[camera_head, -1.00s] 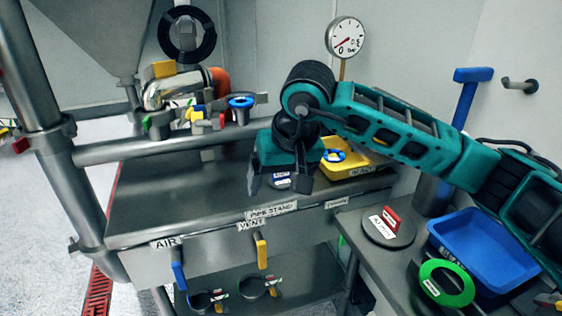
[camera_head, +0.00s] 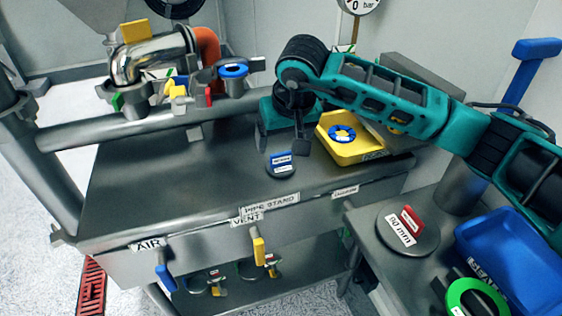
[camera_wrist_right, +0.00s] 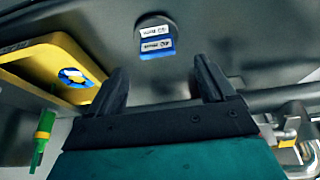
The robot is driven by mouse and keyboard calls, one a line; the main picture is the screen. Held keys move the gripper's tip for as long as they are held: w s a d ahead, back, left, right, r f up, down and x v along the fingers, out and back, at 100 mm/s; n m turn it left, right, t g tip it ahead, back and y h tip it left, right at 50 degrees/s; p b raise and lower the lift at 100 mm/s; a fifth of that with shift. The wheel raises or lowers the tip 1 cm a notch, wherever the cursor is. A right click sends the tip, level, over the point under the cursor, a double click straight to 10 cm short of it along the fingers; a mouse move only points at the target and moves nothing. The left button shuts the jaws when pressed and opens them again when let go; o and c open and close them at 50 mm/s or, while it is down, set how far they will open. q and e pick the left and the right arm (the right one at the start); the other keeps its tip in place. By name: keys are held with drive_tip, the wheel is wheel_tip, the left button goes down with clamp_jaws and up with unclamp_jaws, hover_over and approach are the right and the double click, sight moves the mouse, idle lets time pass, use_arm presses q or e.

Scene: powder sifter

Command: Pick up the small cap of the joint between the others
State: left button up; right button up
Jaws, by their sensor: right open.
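The small cap (camera_head: 281,168), a dark grey disc with a blue tab and white label, lies flat on the steel bench. It also shows in the right wrist view (camera_wrist_right: 155,35), ahead of the fingertips and roughly between their lines. My right gripper (camera_head: 282,142) is open and empty, above and behind the cap in the head view, apart from it. In the right wrist view its two fingers (camera_wrist_right: 160,75) are spread wide. A larger cap (camera_head: 408,228) with a red tab and a "90 mm" label sits on the right-hand table. My left gripper is not in view.
A yellow tray (camera_head: 350,152) with a blue ring (camera_head: 342,134) stands right of the cap. Pipe joints and clamps (camera_head: 170,80) are at the back left. A blue bin (camera_head: 515,255) and green ring (camera_head: 476,297) are at right. The bench left of the cap is clear.

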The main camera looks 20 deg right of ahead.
sight(281, 153)
drive_tip(key=x, duration=0.6)
drive_tip(key=shift+w+d+f, duration=0.1)
drive_tip(key=shift+d+f, duration=0.05)
drive_tip(key=shift+f, duration=0.1)
drive_tip(key=c, duration=1.2)
